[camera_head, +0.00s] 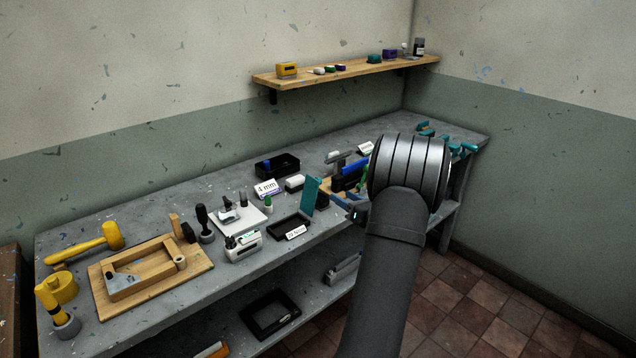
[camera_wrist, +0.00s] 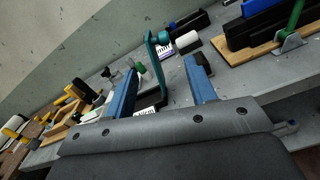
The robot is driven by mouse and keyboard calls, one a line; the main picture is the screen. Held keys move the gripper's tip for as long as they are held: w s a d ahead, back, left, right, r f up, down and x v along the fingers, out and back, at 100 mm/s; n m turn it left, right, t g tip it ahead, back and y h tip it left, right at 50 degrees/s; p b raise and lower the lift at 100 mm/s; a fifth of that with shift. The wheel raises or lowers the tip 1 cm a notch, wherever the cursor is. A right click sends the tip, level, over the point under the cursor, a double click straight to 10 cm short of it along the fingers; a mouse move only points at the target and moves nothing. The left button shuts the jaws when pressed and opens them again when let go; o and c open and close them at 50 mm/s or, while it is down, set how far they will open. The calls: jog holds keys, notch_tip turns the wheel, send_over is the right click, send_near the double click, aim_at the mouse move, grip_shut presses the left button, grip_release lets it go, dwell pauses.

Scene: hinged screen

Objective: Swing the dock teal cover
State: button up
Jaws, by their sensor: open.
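The teal cover (camera_head: 311,195) is a thin panel standing raised on edge at the right end of a low black tray-like dock (camera_head: 285,226) with a white label in front. In the wrist view the teal cover (camera_wrist: 155,68) shows edge-on as a narrow strip with a rounded teal end at its upper right. My gripper (camera_wrist: 161,72) is open, with its blue fingers spread. The cover appears between the fingers in that view; I cannot tell how far ahead it is, and no contact shows. In the head view my wrist hides most of the gripper.
On the grey bench, a white device (camera_head: 243,247) and a white board (camera_head: 238,219) lie left of the dock. A black bin (camera_head: 277,166) stands behind. A wooden board with blue blocks (camera_head: 345,180) is to the right. A wall shelf (camera_head: 350,74) hangs above.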

aim_at(318, 179)
jog(key=x, duration=1.2)
jog(key=shift+w+a, duration=0.2)
jog(key=shift+a, duration=0.05)
grip_shut()
